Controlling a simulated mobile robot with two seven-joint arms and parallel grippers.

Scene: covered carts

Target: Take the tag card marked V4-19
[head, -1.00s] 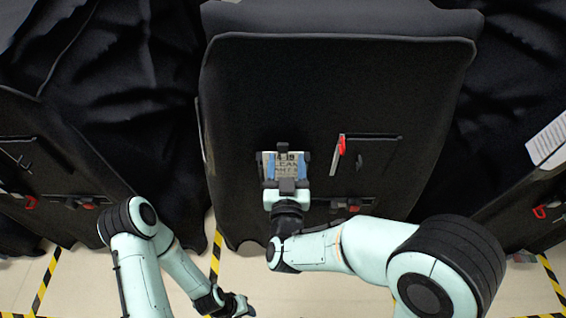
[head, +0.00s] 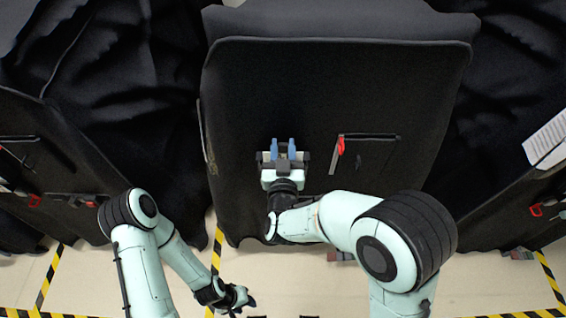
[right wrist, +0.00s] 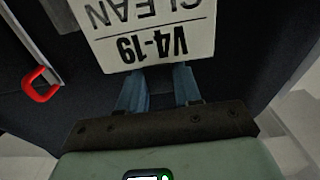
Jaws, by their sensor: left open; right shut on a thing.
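The tag card marked V4-19 (right wrist: 150,35) shows upside down in the right wrist view, white with black print and the word CLEAN. Its lettered edge lies at the blue fingertips of my right gripper (right wrist: 158,85), which is shut on it. In the head view my right gripper (head: 282,150) is in front of the middle covered cart (head: 290,90), its blue fingers pointing up the picture; the card's face cannot be made out there.
A red clip (head: 341,145) hangs beside a dark flap on the middle cart, right of my right gripper; a red clip also shows in the right wrist view (right wrist: 41,86). Black covered carts stand on both sides. A white sheet (head: 548,138) is on the right cart. Striped tape marks the floor.

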